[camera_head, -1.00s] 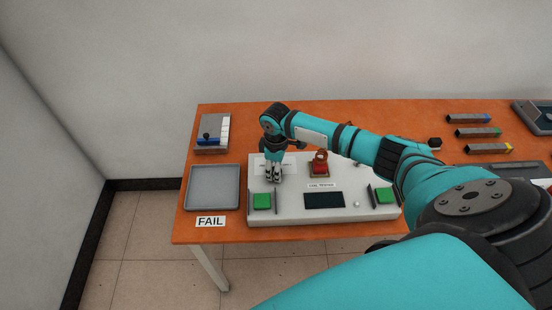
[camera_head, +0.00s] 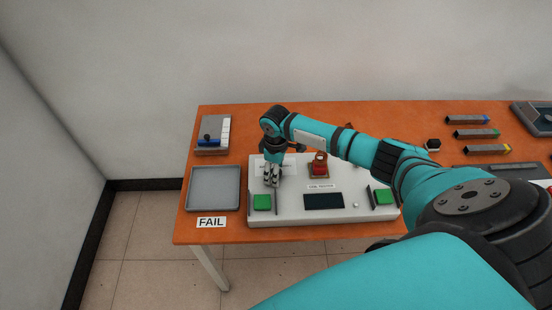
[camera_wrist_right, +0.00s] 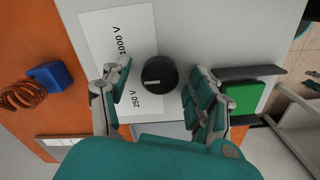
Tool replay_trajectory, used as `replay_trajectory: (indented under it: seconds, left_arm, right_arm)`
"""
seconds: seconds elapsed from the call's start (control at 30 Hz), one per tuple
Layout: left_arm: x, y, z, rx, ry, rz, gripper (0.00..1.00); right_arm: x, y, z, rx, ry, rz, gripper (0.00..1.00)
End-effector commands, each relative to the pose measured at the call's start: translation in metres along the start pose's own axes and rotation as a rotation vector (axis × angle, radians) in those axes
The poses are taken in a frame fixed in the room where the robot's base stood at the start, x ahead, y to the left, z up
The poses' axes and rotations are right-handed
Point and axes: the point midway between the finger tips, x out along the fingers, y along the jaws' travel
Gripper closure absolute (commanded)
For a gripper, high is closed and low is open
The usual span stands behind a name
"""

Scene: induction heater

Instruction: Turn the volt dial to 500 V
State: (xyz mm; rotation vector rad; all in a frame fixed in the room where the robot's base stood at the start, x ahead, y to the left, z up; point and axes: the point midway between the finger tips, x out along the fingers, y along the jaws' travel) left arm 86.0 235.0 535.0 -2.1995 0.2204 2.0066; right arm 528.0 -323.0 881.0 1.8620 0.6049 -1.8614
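The black volt dial (camera_wrist_right: 159,75) sits on the white tester panel (camera_wrist_right: 215,35) in the right wrist view. A white mark on the dial's face points to the left in that view. Beside it is a white sheet (camera_wrist_right: 105,30) with "1000 V" and "250 V" labels; no "500 V" label is visible. My right gripper (camera_wrist_right: 160,83) is open, its fingers on either side of the dial with visible gaps. In the head view the right gripper (camera_head: 271,181) is low over the panel's left part and hides the dial. My left gripper is not in view.
A green pad (camera_head: 262,202) beside an upright dark plate is close to the gripper. A dark display (camera_head: 323,201) and a red part (camera_head: 319,165) are further right. A grey tray (camera_head: 213,188) by the FAIL label (camera_head: 211,222) lies left of the panel.

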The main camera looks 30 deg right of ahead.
Motion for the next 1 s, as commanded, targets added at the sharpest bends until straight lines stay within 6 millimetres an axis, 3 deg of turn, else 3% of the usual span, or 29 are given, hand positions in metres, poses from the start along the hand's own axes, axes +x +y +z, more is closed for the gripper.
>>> replay_trajectory:
  seconds: [0.27, 0.7, 1.0]
  left_arm:
    - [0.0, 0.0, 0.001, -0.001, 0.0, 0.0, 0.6]
    - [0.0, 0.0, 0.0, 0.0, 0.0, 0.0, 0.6]
    - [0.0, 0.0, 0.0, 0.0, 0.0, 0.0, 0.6]
  right_arm:
    - [-0.007, 0.001, -0.001, 0.0, 0.002, 0.001, 0.39]
    - [-0.092, 0.001, 0.0, -0.001, 0.002, 0.002, 0.39]
    - [-0.119, 0.0, 0.0, 0.0, 0.0, 0.0, 0.39]
